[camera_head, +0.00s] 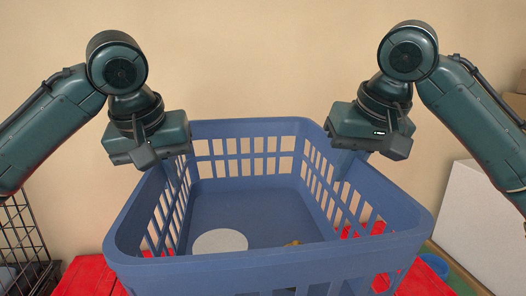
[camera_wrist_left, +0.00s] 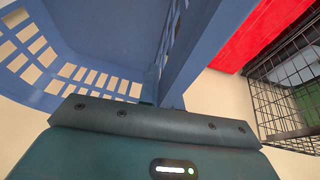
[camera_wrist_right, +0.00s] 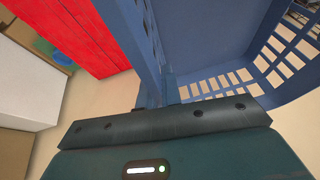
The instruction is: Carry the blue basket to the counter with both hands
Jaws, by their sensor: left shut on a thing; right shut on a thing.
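The blue basket (camera_head: 260,262) has slotted walls and is in the middle of the head view, roughly level. A white round item (camera_head: 220,241) and a small yellowish item (camera_head: 292,243) lie on its floor. My left gripper (camera_head: 160,160) is shut on the basket's left side wall, and my right gripper (camera_head: 358,152) is shut on its right side wall. The basket wall runs between the fingers in the left wrist view (camera_wrist_left: 180,70) and in the right wrist view (camera_wrist_right: 150,70). The fingertips are mostly hidden by the gripper bodies and the wall. The counter cannot be made out.
A red surface (camera_head: 88,278) shows beneath and beside the basket. A black wire crate (camera_head: 22,240) stands at the left. A white box (camera_head: 485,220) stands at the right, with a small blue round item (camera_head: 436,264) near it. A plain beige wall (camera_head: 260,60) is behind.

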